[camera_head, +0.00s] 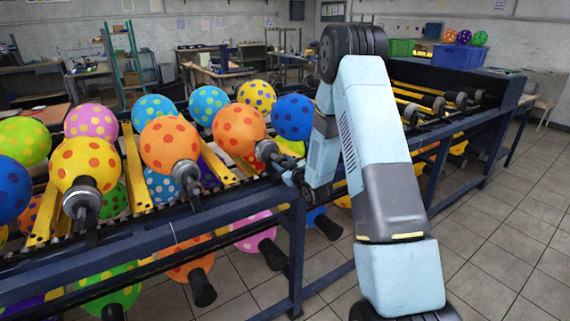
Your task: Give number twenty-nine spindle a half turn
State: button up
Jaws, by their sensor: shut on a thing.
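My gripper (288,174) is at the front edge of the balloon rack, low and to the left of my forearm. Its fingers are small and partly hidden, but it is shut on the outer end of a dark spindle (267,151). That spindle carries an orange balloon with red dots (238,128). No spindle number is legible, so I cannot tell which is twenty-nine.
The dark blue rack rail (170,229) runs across the front. To the left are an orange dotted balloon (169,143) and a yellow one with red dots (80,164) on similar spindles. Several balloons hang below. Tiled floor (500,235) is clear at right.

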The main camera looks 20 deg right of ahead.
jog(key=shift+w+d+r+n, duration=0.1)
jog(key=shift+d+n, duration=0.1)
jog(key=shift+n, duration=0.8)
jog(key=o, duration=1)
jog(key=shift+a, duration=0.1)
jog(key=shift+o, duration=0.2)
jog(key=v, duration=1.4)
jog(key=shift+w, duration=0.15)
